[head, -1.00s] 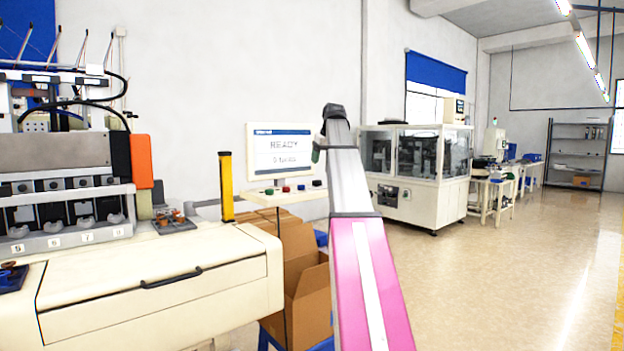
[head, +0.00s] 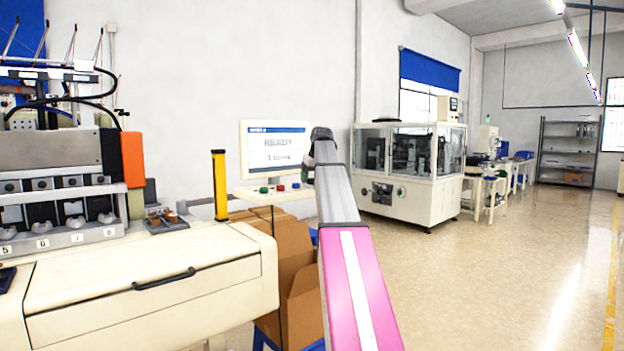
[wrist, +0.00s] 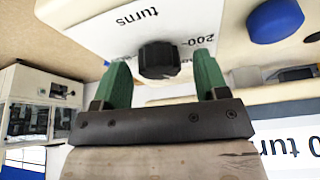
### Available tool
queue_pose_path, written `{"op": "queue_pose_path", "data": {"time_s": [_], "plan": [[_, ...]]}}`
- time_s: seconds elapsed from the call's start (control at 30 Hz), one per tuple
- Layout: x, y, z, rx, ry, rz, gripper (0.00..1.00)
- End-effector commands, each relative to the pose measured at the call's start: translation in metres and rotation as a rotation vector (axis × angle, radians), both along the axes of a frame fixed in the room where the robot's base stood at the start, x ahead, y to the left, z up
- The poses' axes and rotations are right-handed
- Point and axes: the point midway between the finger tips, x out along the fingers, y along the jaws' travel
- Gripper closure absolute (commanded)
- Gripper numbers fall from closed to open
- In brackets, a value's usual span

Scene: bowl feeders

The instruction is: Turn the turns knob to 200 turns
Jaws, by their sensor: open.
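The turns knob (wrist: 159,59) is black and ribbed, on a white plate (wrist: 120,30) printed "turns" and "200", upside down in the wrist view. My gripper (wrist: 162,73) is open, with one green finger on each side of the knob and visible gaps between fingers and knob. I cannot read where the knob points. In the head view my arm hides the knob. The screen (head: 278,148) appears to show a ready line and a small turns count. In the wrist view it shows upside down (wrist: 290,142), with "0 turns" partly visible.
A blue round button (wrist: 275,20) is close beside the knob's plate in the wrist view. Green (head: 264,190) and red (head: 281,188) buttons sit below the screen. A yellow post (head: 219,185) and the cream machine (head: 150,285) stand left. Open floor lies right.

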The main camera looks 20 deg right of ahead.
Motion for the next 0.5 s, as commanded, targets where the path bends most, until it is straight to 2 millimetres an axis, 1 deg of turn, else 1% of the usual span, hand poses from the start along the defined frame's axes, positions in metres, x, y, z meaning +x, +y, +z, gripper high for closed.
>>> {"op": "queue_pose_path", "data": {"time_s": [0.27, 0.3, 0.37, 0.4, 0.43, 0.47, 0.5], "plan": [[0.0008, 0.0002, -0.0016, 0.000, -0.001, 0.000, 0.33], [0.0008, 0.0002, -0.0016, 0.000, -0.001, 0.000, 0.36], [0.0007, 0.0001, -0.0015, 0.000, -0.001, 0.000, 0.56], [0.0008, 0.0002, -0.0015, 0.000, -0.001, 0.000, 0.69], [0.0007, 0.0001, -0.0015, 0.000, -0.001, 0.000, 0.79], [0.0008, 0.0002, -0.0014, -0.001, -0.001, 0.000, 0.83], [0.0008, 0.0002, -0.0014, -0.001, -0.001, 0.000, 0.82]]}}
